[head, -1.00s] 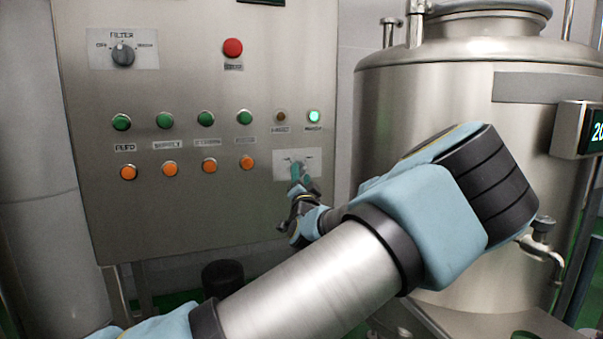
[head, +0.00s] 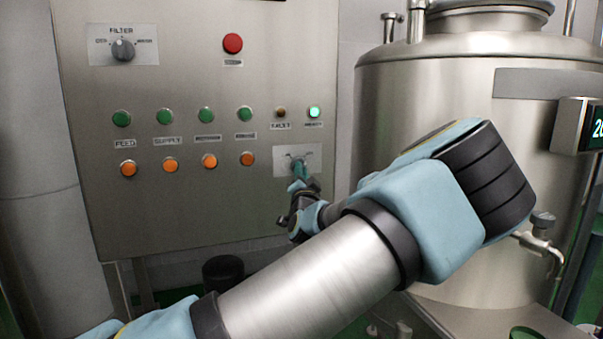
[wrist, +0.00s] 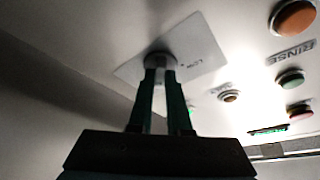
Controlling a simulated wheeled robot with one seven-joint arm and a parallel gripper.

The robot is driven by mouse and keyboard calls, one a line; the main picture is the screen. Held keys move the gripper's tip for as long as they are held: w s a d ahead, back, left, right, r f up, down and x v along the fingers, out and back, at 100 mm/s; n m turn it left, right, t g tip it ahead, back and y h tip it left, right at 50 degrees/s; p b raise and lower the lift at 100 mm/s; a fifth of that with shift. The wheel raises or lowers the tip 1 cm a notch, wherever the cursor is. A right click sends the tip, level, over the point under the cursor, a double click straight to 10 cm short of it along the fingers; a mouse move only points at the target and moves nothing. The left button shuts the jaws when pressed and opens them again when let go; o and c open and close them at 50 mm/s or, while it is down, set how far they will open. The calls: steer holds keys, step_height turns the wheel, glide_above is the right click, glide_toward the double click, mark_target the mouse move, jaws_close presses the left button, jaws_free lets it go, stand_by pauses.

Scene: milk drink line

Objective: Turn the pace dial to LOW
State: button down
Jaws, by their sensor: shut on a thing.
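The pace dial (wrist: 160,57) sits on a light plate (wrist: 205,42) low on the right of the steel control panel. The word LOW shows on the plate to the right of the dial in the wrist view. My gripper (wrist: 160,75) has its two green fingers closed on either side of the dial's knob. In the head view my gripper (head: 299,170) reaches the plate (head: 312,158) from below. The fingers hide much of the dial, so I cannot tell which mark it points to.
The filter dial (head: 123,49) and a red button (head: 232,43) are higher on the panel. Rows of green and orange buttons (head: 210,161) lie left of the plate. A lit green lamp (head: 314,112) is just above it. A steel tank (head: 450,100) stands at right.

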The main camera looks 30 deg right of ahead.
steer(key=shift+f+n+b, duration=0.2)
steer(key=shift+n+b, duration=0.2)
steer(key=shift+b, duration=0.25)
steer(key=n+y+b, duration=0.4)
steer(key=n+b, duration=0.2)
steer(key=n, duration=0.2)
steer(key=d+n+t+y+b, duration=0.1)
steer(key=n+y+b, duration=0.2)
steer(key=n+b, duration=0.4)
steer(key=n+y+b, duration=0.4)
steer(key=n+b, duration=0.2)
steer(key=n, duration=0.3)
steer(key=shift+d+r+n+y, duration=0.15)
steer(key=shift+d+n+y, duration=0.05)
steer(key=shift+n+y, duration=0.1)
steer(key=shift+b, duration=0.3)
steer(key=c, duration=0.9)
jaws_free()
steer(key=shift+o, duration=0.2)
steer(key=shift+s, duration=0.1)
